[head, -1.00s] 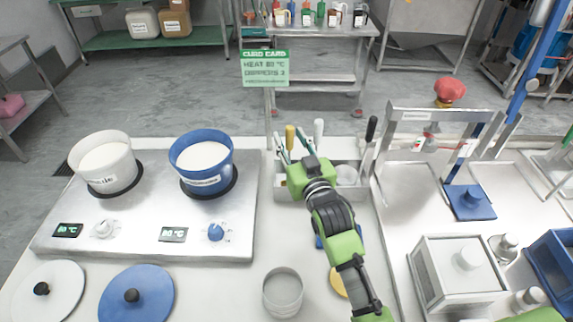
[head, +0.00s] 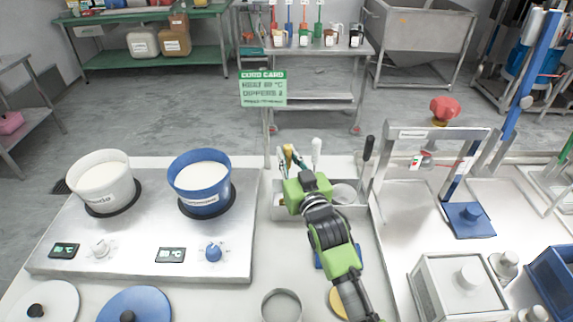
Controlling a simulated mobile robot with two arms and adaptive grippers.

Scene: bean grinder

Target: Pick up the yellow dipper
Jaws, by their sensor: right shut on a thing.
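The yellow dipper (head: 288,151) shows only its yellow handle, upright at the back left of the grey utensil tray (head: 348,211). My right gripper (head: 292,162) reaches over the tray from the front and is shut on the yellow dipper's handle. The gripper body hides the dipper's lower part, so I cannot tell whether it is clear of the tray. My left gripper is not in view.
A white pot (head: 106,188) and a blue pot (head: 203,186) sit on the hotplate (head: 130,240) to the left. A metal frame (head: 436,134) stands right.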

